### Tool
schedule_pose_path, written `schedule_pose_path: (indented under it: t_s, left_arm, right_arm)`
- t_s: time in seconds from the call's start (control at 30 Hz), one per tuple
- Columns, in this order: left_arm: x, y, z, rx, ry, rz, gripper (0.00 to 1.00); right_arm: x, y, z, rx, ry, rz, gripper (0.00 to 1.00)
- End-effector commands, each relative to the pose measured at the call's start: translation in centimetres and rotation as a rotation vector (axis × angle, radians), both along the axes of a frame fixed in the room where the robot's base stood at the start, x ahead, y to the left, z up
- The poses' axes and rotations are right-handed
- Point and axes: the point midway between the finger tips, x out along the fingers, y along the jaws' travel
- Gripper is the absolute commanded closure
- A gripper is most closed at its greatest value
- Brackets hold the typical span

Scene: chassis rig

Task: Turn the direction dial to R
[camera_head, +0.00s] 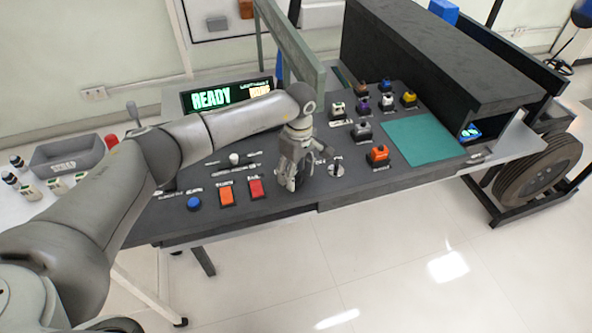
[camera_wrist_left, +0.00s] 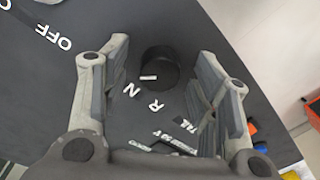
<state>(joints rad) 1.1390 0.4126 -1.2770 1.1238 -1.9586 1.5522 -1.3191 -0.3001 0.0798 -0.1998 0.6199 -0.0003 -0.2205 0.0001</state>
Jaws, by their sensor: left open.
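The direction dial is a round black knob (camera_wrist_left: 161,70) with a short white mark, on the dark panel in the left wrist view. The mark lies on the knob's side facing the white letter N (camera_wrist_left: 130,90). My left gripper (camera_wrist_left: 163,62) is open, with one finger on each side of the knob and visible gaps. In the head view my left gripper (camera_head: 289,182) points down over the console, and I cannot make out the dial there.
The console (camera_head: 270,205) carries a blue button (camera_head: 194,203), an orange button (camera_head: 226,195) and a red button (camera_head: 256,187) left of my gripper. A lever (camera_head: 336,169) stands close on its right. A green mat (camera_head: 424,139) and several coloured switches lie further right. A screen (camera_head: 226,96) reads READY.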

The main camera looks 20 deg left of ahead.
Motion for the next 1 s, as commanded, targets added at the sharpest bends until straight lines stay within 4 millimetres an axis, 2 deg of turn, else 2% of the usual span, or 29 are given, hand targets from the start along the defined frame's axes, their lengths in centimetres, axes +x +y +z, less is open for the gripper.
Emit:
schedule_pose_path:
  t_s: [0.3,0.67,1.0]
  left_arm:
    - [-0.01,-0.02,-0.37,0.000,-0.001,0.000,0.44]
    - [-0.01,-0.03,-0.33,0.000,-0.001,0.000,0.89]
    - [0.04,-0.02,-0.40,-0.001,-0.002,0.050,0.90]
  right_arm:
    - [0.02,0.03,0.05,0.000,-0.001,0.000,0.60]
    - [0.04,0.04,0.05,0.000,-0.001,0.000,0.60]
    - [0.04,0.05,-0.43,0.000,-0.001,0.000,0.60]
